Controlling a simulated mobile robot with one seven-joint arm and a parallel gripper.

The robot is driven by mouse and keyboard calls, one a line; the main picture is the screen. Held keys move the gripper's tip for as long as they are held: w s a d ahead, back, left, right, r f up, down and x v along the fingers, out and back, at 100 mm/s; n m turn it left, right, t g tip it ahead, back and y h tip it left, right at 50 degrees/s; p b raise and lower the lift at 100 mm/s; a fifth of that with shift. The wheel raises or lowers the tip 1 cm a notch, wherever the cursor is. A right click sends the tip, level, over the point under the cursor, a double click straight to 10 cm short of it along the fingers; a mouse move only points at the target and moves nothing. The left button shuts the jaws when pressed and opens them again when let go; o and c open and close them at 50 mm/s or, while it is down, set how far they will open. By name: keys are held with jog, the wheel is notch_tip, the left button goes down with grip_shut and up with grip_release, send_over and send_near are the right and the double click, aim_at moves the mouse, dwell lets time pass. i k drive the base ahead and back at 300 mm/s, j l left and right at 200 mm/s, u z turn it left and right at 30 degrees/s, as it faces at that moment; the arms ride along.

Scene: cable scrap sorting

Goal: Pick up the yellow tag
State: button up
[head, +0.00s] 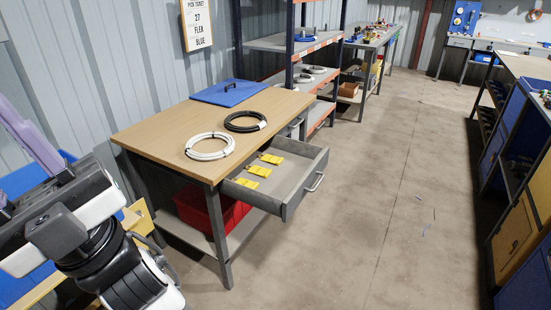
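Three yellow tags lie flat in the open grey drawer (308,184) of the wooden-topped workbench (150,132). One yellow tag (271,158) is at the back, one yellow tag (259,171) is in the middle, and one yellow tag (246,183) is nearest the front left. They lie apart from each other in a slanting row. My arm shows at the lower left, well away from the drawer. I cannot make out my gripper's fingertips in this view.
A red bin (208,208) stands on the lower shelf. The drawer sticks out into the aisle. The concrete floor (360,240) to the right is mostly clear.

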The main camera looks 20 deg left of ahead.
aim_at(261, 171)
jog(key=i+l+u, duration=0.2)
jog(key=i+u, duration=0.15)
jog(key=i, duration=0.15)
jog(key=i+l+u, duration=0.35)
jog(key=i, duration=0.15)
jog(key=i+l+u, duration=0.4)
jog(key=i, duration=0.05)
